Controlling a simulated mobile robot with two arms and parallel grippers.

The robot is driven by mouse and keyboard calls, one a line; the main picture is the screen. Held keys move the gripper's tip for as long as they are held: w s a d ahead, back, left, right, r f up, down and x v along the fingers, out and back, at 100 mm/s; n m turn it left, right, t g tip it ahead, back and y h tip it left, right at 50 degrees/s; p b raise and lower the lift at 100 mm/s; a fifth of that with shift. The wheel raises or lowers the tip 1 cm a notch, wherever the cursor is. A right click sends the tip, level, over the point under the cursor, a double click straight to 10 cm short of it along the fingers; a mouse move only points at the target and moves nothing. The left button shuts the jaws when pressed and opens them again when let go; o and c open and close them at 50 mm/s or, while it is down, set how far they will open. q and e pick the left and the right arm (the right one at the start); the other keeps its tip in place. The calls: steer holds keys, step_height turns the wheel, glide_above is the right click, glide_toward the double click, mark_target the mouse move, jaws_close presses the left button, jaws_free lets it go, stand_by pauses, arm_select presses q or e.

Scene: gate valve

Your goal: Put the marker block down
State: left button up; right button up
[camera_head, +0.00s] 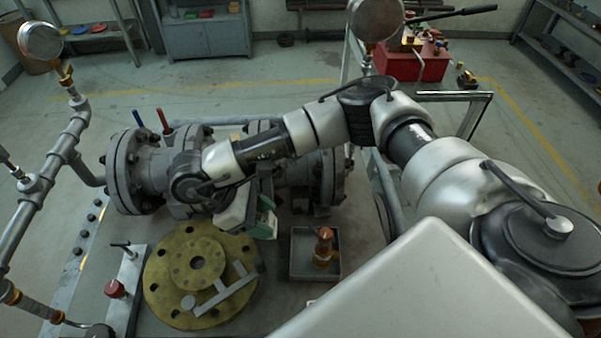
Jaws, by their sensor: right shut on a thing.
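My right arm reaches across the valve from the right, and its gripper (254,212) is low beside the round yellow-brown flange plate. It is shut on a small green and pale piece, which I take to be the marker block (266,224). The arm and gripper hide part of this piece, and I cannot tell whether it touches the surface below. My left gripper is not in view.
A shallow grey tray (302,270) holding an orange-brown fitting (323,247) is right of the gripper. The large flange plate (164,285) lies left of it. The flanged grey valve body (123,172) stands behind. Pipes with a gauge (40,42) rise at left.

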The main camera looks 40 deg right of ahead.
steer(key=x, duration=0.7)
steer(key=a+f+x, duration=0.1)
steer(key=x, duration=0.2)
steer(key=shift+w+d+f, duration=0.15)
steer(key=shift+w, duration=0.2)
steer(key=shift+s+d+f, duration=0.15)
steer(key=shift+f, duration=0.45)
steer(key=t+y+p, duration=0.1)
steer(key=p, duration=0.1)
steer(key=d+y+p, duration=0.1)
steer(key=shift+s+d+r+t+p, duration=0.15)
steer(key=shift+s+r+t+p, duration=0.05)
steer(key=shift+s+t+p, duration=0.2)
steer(key=shift+s+f+y, duration=0.1)
steer(key=shift+f+y, duration=0.2)
steer(key=shift+y, duration=0.1)
steer(key=shift+f, duration=0.7)
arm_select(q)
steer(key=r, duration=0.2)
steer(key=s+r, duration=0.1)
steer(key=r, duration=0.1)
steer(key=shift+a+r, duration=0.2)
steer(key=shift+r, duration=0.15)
arm_select(e)
steer(key=shift+f, duration=0.1)
